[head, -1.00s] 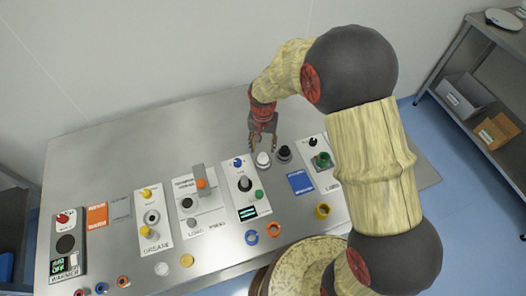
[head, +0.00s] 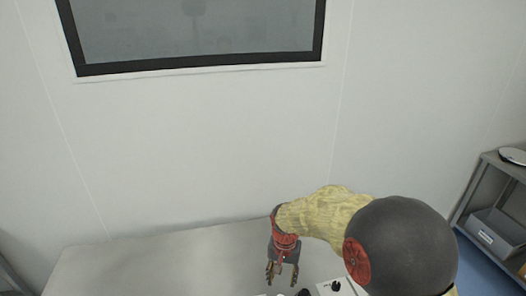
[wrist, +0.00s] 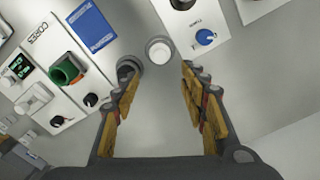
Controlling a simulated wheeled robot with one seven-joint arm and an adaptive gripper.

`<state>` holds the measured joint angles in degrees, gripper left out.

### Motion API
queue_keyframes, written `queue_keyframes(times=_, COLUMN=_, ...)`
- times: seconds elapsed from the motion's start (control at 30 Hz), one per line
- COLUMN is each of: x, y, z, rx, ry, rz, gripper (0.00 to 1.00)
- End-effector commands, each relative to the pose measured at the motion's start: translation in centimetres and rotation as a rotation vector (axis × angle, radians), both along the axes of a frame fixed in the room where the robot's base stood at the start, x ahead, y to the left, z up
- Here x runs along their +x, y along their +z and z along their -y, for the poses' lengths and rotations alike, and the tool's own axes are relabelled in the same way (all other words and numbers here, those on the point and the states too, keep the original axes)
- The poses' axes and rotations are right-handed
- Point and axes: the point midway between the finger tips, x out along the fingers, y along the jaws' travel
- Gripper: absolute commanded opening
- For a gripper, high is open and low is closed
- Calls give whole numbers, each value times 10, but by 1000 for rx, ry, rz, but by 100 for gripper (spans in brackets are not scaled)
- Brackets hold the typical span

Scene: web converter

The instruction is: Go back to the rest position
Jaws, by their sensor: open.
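My gripper (head: 281,272) hangs from my arm above the back part of the metal table (head: 150,262) in the head view. In the wrist view my gripper (wrist: 158,105) is open, with its two fingers spread apart and nothing between them. A white round knob (wrist: 159,51) stands beyond the fingertips, and a dark round knob (wrist: 128,68) shows beside the left fingertip. I cannot tell whether that finger touches the dark knob.
In the wrist view, a panel with a green part (wrist: 66,71), a blue card (wrist: 93,26) and a panel with a blue knob (wrist: 205,37) lie on the table. A grey shelf (head: 490,215) stands at the right. A dark-framed window (head: 195,35) is in the wall.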

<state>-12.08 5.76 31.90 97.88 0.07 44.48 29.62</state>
Motion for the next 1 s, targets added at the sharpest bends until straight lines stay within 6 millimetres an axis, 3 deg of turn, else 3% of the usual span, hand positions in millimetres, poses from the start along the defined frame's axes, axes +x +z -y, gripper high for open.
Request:
queue_keyframes(times=0.1, x=-6, y=-2, z=1, rx=-3, ry=67, rz=-17, gripper=43)
queue_keyframes(times=0.23, x=-44, y=-5, z=10, rx=-10, ry=179, rz=-80, gripper=43)
queue_keyframes(times=0.57, x=-111, y=73, z=40, rx=0, ry=342, rz=-12, gripper=43)
queue_keyframes(times=0.8, x=-168, y=135, z=68, rx=-10, ry=393, rz=129, gripper=43)
queue_keyframes(times=1.0, x=-211, y=172, z=87, rx=-34, ry=375, rz=279, gripper=43)
